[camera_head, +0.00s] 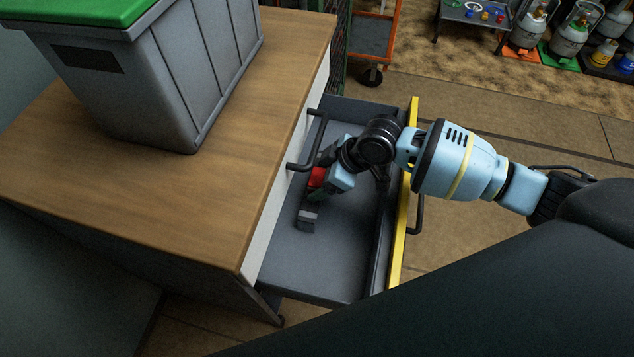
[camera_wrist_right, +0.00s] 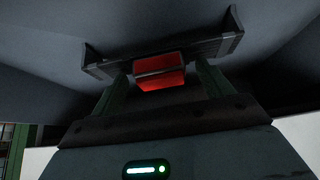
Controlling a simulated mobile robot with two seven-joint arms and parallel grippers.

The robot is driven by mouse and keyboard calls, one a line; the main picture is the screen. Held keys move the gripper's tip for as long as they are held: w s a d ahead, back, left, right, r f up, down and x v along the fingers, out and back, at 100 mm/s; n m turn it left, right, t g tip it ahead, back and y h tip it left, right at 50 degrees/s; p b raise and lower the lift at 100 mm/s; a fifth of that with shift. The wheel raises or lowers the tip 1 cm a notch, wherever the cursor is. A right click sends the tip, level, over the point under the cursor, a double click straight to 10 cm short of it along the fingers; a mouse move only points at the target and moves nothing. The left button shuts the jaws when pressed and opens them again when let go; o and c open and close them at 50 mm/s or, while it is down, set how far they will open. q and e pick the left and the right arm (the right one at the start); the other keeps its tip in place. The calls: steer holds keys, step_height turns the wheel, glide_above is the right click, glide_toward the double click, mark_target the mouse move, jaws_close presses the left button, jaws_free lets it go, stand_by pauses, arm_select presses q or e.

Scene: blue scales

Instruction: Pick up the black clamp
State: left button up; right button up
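The black clamp (camera_wrist_right: 210,48) lies in the open drawer, close to the cabinet front. In the right wrist view it is a dark bar with a jaw at each end and a red block (camera_wrist_right: 160,72) in the middle. In the head view its red part (camera_head: 317,177) and one grey end (camera_head: 307,219) show; the rest is hidden behind my gripper. My right gripper (camera_head: 319,187) is down in the drawer at the clamp. Its two green fingers stand either side of the red block, with a small gap visible on each side. My left gripper is not in view.
The grey drawer (camera_head: 335,255) has a yellow front (camera_head: 404,215). The wooden cabinet top (camera_head: 215,205) carries a grey bin (camera_head: 170,90) with a green lid (camera_head: 75,15). A black handle (camera_head: 308,145) juts over the drawer near my gripper. Gas cylinders (camera_head: 570,40) stand far right.

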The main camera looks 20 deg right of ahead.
steer(key=c, duration=1.1)
steer(key=shift+o, duration=0.2)
steer(key=shift+r, duration=0.1)
steer(key=shift+r, duration=0.55)
steer(key=s+d, duration=0.1)
steer(key=d, duration=0.1)
steer(key=s+d, duration=0.3)
steer(key=d, duration=0.2)
steer(key=shift+s+r+p, duration=0.1)
steer(key=shift+s+p, duration=0.25)
step_height(320, 180, up, 14)
steer(key=p, duration=0.2)
steer(key=shift+a+f, duration=0.15)
steer(key=shift+f, duration=0.05)
steer(key=s+r+m+t+h, duration=0.3)
steer(key=r+m, duration=0.5)
steer(key=m, duration=0.3)
steer(key=shift+s+a+r+h, duration=0.25)
steer(key=shift+s+a+h, duration=0.25)
steer(key=shift+h, duration=0.7)
